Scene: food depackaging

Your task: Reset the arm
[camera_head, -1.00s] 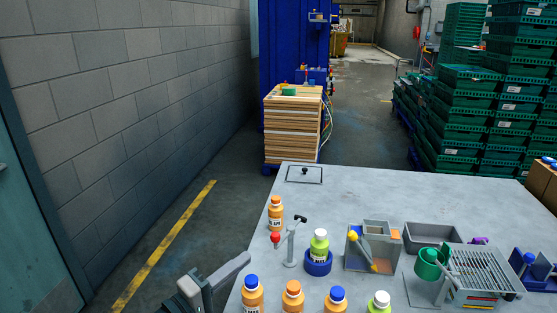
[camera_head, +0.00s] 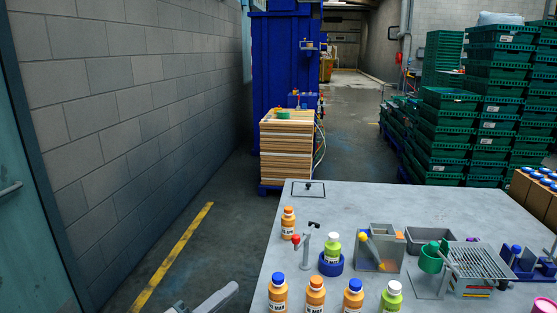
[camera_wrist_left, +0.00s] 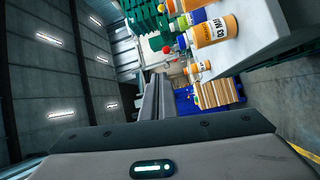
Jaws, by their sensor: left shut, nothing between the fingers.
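My left gripper (camera_head: 228,291) shows at the bottom edge of the head view, beside the table's left edge and apart from the table. In the left wrist view its fingers (camera_wrist_left: 158,82) lie together with nothing between them. The grey table (camera_head: 420,200) holds several bottles. An orange bottle with a blue cap (camera_head: 278,294) stands at the front left corner, nearest to the gripper. My right gripper is not in view.
Grey bins and a metal rack (camera_head: 482,262) are further right. Crate stacks (camera_head: 460,130) stand behind. The floor left of the table is clear.

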